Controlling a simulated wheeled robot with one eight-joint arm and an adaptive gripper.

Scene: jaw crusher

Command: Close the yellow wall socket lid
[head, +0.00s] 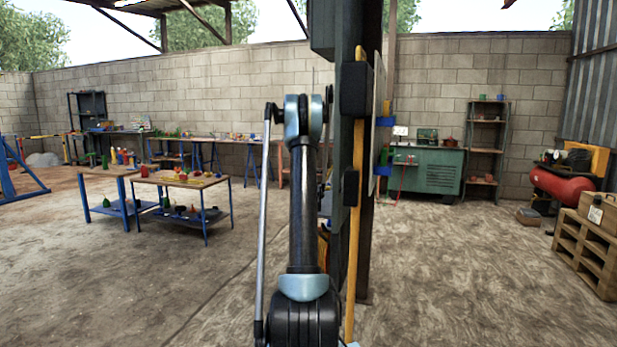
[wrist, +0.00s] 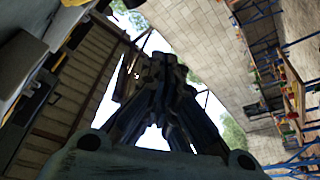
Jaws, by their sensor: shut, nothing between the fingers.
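I cannot make out a yellow wall socket lid for certain in either view. In the head view, a dark green steel post (head: 345,120) stands just right of my arm and carries dark boxes and a panel (head: 377,110) seen almost edge-on. Blue pieces stick out at the panel's right side, so its face is hidden. My gripper (wrist: 165,65) shows in the wrist view, with its dark fingers together and nothing between them. It points up toward the roof and the block wall, apart from anything visible. It is not visible in the head view.
A yellow pole (head: 357,220) runs down the post. Low tables (head: 180,181) with small items stand at left. A green cabinet (head: 428,170), a shelf (head: 487,150), a red tank (head: 562,186) and a wooden crate (head: 585,245) are at right. Floor between is open.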

